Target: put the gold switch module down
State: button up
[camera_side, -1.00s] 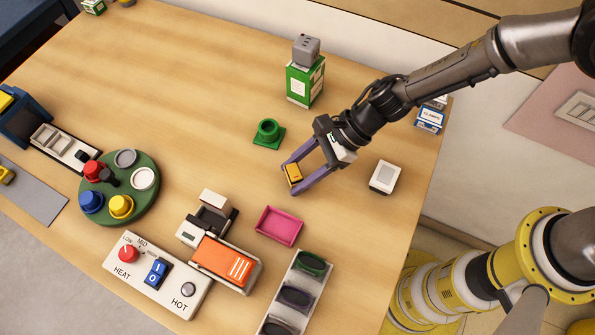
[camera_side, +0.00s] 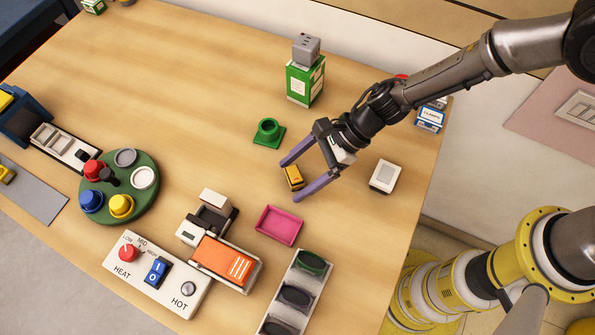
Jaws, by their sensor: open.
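The gold switch module (camera_side: 293,178) is a small gold block with dark sides. It appears to rest on the wooden table between the pink tray and the green round-topped piece. My gripper (camera_side: 289,182) is open, with its two purple fingers spread on either side of the module. A gap shows between the module and each finger. The module's underside is hidden.
A pink tray (camera_side: 279,225) lies just below the module. A green piece (camera_side: 268,133) stands above left, a white switch block (camera_side: 384,177) to the right. An orange-topped device (camera_side: 225,261) and a heat control panel (camera_side: 156,275) are lower left.

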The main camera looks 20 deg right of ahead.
jog(key=v, duration=1.2)
